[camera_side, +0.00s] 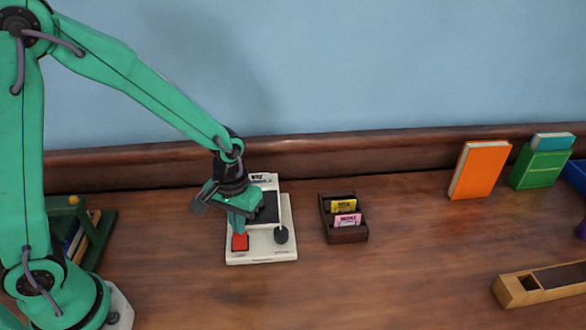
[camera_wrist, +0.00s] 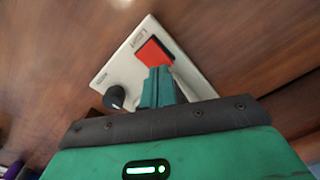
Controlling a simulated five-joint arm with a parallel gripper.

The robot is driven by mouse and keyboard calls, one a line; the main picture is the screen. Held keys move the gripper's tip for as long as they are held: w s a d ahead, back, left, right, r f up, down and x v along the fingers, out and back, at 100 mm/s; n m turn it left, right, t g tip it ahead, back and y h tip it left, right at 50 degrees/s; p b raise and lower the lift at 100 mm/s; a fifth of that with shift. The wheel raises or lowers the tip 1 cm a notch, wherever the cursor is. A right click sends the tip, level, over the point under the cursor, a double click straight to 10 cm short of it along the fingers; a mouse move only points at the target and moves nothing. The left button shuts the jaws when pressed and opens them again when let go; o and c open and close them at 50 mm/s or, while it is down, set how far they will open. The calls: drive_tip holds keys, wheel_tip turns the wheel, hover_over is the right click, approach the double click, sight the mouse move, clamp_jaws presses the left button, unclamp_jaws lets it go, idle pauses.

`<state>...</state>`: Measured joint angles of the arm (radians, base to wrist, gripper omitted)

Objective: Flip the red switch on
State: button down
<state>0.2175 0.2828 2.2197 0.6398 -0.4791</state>
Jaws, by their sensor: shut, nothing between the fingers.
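The red switch (camera_side: 240,242) is a red rocker at the front left of a white panel (camera_side: 262,256). In the wrist view the red switch (camera_wrist: 153,52) lies just beyond my fingertips, beside the printed word LIGHT on the white panel (camera_wrist: 124,66). A dark round knob (camera_side: 281,236) is on the same panel, and it also shows in the wrist view (camera_wrist: 115,97). My gripper (camera_side: 238,226) is shut and empty, pointing down over the panel at the switch's rear edge. The fingers (camera_wrist: 160,80) overlap part of the switch; I cannot tell whether they touch it.
A dark wooden holder (camera_side: 349,237) with yellow and pink cards stands right of the panel. An orange book (camera_side: 480,170), a green box (camera_side: 541,166) and a wooden block (camera_side: 545,284) are farther right. A green rack (camera_side: 98,240) stands left. The table front is clear.

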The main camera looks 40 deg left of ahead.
drive_tip(key=shift+f, duration=0.7)
idle(0.6)
drive_tip(key=shift+r, duration=3.5)
drive_tip(key=shift+r, duration=0.1)
drive_tip(key=s+a+r+m+t, duration=0.3)
drive_tip(key=s+a+r+t, duration=0.2)
drive_tip(key=s+r, duration=0.6)
wheel_tip(320, 180, up, 3)
drive_tip(key=shift+s+a+f+t, duration=0.1)
drive_tip(key=shift+s+a+t, duration=0.25)
drive_tip(key=shift+a, duration=0.9)
